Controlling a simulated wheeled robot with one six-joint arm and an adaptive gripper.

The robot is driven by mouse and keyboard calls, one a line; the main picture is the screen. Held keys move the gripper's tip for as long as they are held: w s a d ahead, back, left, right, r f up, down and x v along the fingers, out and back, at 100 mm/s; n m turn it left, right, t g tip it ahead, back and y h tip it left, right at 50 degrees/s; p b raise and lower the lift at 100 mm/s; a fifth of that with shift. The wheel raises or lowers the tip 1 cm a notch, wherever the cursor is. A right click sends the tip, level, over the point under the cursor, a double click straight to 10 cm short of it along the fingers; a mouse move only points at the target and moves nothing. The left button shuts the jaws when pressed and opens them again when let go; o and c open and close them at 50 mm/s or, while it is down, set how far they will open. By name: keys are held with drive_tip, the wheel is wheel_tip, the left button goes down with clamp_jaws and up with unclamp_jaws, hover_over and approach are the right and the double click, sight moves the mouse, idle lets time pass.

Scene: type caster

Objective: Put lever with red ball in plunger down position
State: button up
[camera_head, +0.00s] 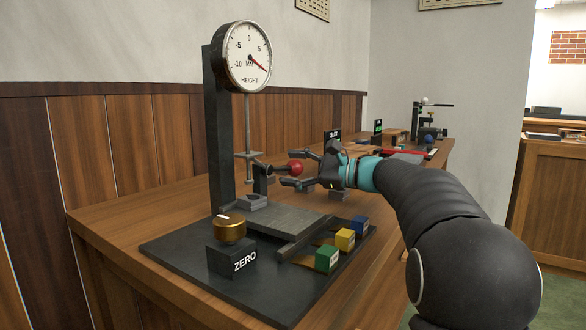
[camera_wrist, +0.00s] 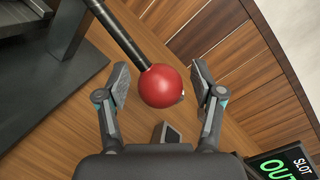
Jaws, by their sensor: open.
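The red ball (camera_head: 296,168) is on the end of a dark lever (camera_head: 277,167) that sticks out to the right from the height gauge stand. In the wrist view the red ball (camera_wrist: 159,86) lies between my open fingers, with a gap on each side, and the black lever rod (camera_wrist: 121,35) runs up to the left. My gripper (camera_head: 288,175) is open around the ball in the head view. The plunger rod (camera_head: 247,125) hangs below the round height dial (camera_head: 248,57), above a small grey block (camera_head: 252,202).
A brass knob (camera_head: 229,229) sits on the ZERO block. A SLOT sign (camera_wrist: 285,165) shows at the wrist view's lower right. Other apparatus stands farther along the table.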

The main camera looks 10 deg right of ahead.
clamp_jaws()
drive_tip(key=shift+r, duration=0.1)
drive_tip(key=shift+r+n+h+p, duration=0.3)
drive_tip(key=shift+r+n+p, duration=0.05)
drive_tip(key=shift+r+n, duration=1.15)
drive_tip(key=shift+s+a+r+n+h, duration=0.15)
drive_tip(key=shift+r+n+h, duration=0.1)
drive_tip(key=shift+r+n, duration=0.55)
drive_tip(key=shift+s+a+r+n+h, duration=0.15)
drive_tip(key=shift+r+n+h, duration=0.1)
drive_tip(key=shift+r+n, duration=0.55)
unclamp_jaws()
drive_tip(key=shift+s, duration=0.1)
